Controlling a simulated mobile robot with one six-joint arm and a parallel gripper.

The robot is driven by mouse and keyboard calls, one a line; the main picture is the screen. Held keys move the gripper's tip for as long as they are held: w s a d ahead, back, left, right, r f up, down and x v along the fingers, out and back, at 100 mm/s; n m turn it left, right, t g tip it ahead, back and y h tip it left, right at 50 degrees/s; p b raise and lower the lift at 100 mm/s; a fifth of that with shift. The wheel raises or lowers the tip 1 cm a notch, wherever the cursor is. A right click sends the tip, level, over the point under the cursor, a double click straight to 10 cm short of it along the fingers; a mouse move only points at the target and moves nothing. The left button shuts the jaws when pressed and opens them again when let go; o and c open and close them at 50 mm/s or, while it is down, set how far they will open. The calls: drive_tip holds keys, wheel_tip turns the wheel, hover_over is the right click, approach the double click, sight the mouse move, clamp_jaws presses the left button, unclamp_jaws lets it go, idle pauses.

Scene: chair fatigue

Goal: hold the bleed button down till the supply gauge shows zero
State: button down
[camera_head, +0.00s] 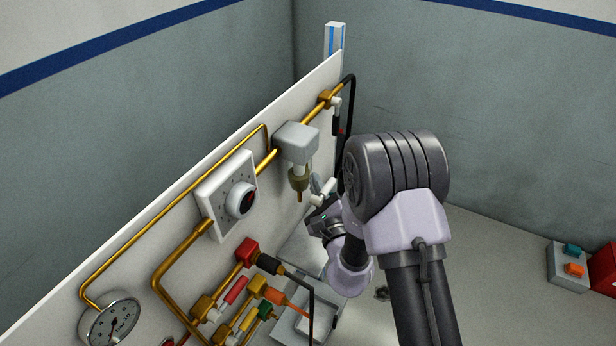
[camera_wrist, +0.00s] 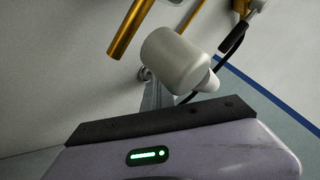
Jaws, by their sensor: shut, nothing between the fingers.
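A round gauge marked in bar (camera_head: 110,318) is at the lower left of the head view; its needle reading is too small to tell. I cannot tell which part is the bleed button. A pale cylinder with a white tip (camera_wrist: 180,60) is just beyond my gripper in the wrist view; a similar white part (camera_head: 322,190) shows by the panel in the head view. My gripper (camera_head: 320,218) is shut and empty, close below that white part. Whether they touch is hidden. My arm hides part of the panel behind it.
The white panel (camera_head: 150,225) carries brass pipes, a white dial box (camera_head: 228,195) and a grey-capped filter bowl (camera_head: 296,145). Coloured fittings (camera_head: 247,252) crowd its lower part. A black hose (camera_head: 349,105) loops at its far end. A box with teal and orange buttons (camera_head: 568,265) lies at right.

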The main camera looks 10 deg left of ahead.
drive_tip(key=shift+d, duration=0.15)
idle(0.3)
drive_tip(key=shift+s+d+b, duration=0.3)
drive_tip(key=shift+d+b, duration=0.1)
drive_tip(key=shift+d, duration=0.2)
drive_tip(key=d, duration=0.1)
drive_tip(key=s+d+b, duration=0.1)
drive_tip(key=d, duration=0.1)
drive_tip(key=d+b, duration=0.1)
drive_tip(key=shift+s+d, duration=0.35)
